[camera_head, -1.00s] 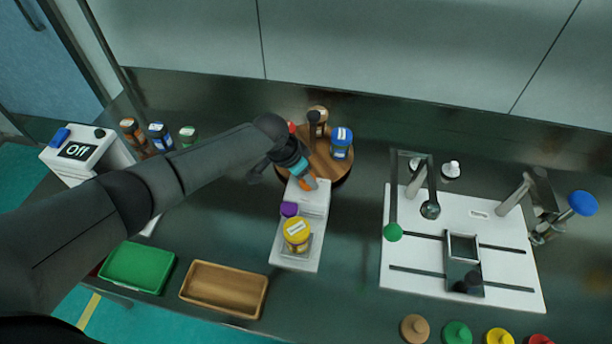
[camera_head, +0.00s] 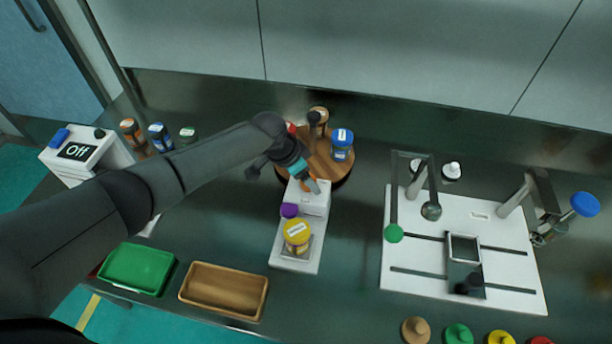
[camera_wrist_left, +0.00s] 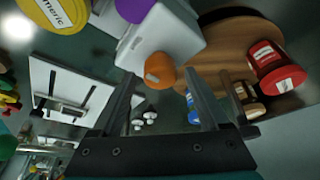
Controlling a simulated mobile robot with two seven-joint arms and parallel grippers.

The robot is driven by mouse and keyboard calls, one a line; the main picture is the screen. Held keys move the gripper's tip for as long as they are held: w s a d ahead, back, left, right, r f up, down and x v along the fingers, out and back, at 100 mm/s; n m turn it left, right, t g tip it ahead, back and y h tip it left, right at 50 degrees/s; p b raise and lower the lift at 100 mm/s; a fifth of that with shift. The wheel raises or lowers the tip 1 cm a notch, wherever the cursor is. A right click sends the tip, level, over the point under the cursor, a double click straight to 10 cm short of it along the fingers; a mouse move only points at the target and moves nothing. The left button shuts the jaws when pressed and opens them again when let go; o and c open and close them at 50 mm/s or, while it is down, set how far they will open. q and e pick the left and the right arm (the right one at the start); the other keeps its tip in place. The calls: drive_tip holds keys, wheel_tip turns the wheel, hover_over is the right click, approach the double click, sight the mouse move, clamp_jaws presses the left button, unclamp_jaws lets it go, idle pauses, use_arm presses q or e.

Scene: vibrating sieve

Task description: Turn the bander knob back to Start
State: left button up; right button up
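A white device (camera_head: 316,202) stands mid-counter, with a purple knob (camera_head: 289,210) on its side and an orange knob (camera_head: 308,176) at its far end. A jar with a yellow lid (camera_head: 297,232) stands on its near platform. My left gripper (camera_wrist_left: 160,75) is open, its two fingers on either side of the orange knob (camera_wrist_left: 160,69) in the left wrist view; contact cannot be told. The purple knob (camera_wrist_left: 136,8) is at the top of that view. In the head view my left gripper (camera_head: 312,184) partly hides the orange knob. My right gripper is not in view.
A round wooden stand (camera_head: 322,160) with several jars is just behind the device. A white box reading "Off" (camera_head: 76,151) is at left, trays (camera_head: 223,289) at front left. A white board (camera_head: 420,268) with metal fixtures is at right. Counter between device and board is clear.

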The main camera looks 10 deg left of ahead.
use_arm(q)
drive_tip(key=p+v, duration=0.3)
drive_tip(key=v, duration=1.2)
drive_tip(key=shift+s+r, duration=0.1)
drive_tip(key=shift+s, duration=0.1)
